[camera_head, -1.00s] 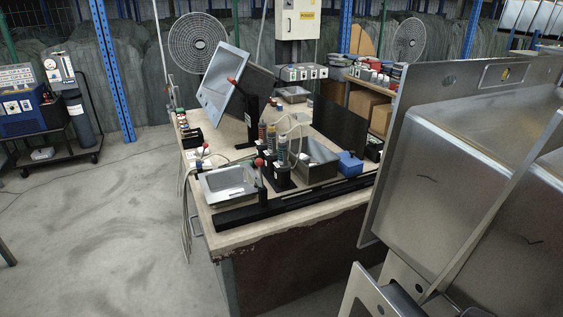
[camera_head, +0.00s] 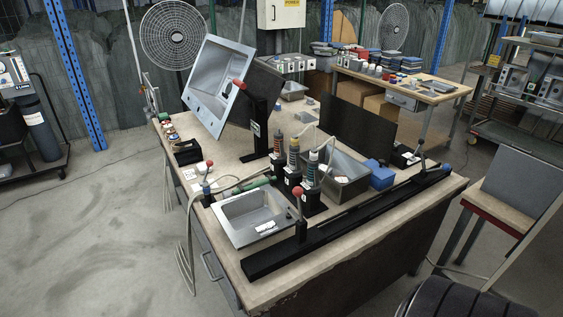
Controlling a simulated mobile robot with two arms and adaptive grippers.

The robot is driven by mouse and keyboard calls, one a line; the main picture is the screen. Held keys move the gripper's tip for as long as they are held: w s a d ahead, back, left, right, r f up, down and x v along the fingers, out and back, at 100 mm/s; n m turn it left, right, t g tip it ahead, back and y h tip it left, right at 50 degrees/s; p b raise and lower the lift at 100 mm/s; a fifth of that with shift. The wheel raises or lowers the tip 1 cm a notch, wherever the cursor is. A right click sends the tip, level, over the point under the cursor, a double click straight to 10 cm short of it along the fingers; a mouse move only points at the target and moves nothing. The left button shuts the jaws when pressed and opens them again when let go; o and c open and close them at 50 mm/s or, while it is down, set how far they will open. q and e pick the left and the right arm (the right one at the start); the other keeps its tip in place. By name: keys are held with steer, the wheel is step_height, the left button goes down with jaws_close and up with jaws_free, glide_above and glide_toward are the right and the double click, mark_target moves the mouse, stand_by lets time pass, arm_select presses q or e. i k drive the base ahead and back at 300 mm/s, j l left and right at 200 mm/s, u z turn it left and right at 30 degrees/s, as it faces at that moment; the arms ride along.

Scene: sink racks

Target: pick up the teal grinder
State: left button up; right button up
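A small green-teal tool (camera_head: 256,183), which looks like the grinder, lies on the workbench (camera_head: 290,275) just behind the small steel sink (camera_head: 250,216). It is small in the picture, and part of it is hidden by the things around it. Neither of my grippers shows in the head view.
A large tilted sink (camera_head: 217,85) stands behind. A black rail (camera_head: 350,212) runs along the near edge. Floor at left is clear.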

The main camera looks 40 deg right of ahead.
mark_target(312, 184)
steer(key=i, duration=1)
steer(key=i+j, duration=0.15)
steer(key=i, duration=0.85)
steer(key=i+z, duration=0.15)
steer(key=z, duration=0.25)
steer(key=i+j+z, duration=0.1)
steer(key=z, duration=0.25)
steer(key=i+j+z, duration=0.1)
steer(key=z, duration=0.3)
steer(key=i+j+z, duration=0.2)
steer(key=z, duration=0.2)
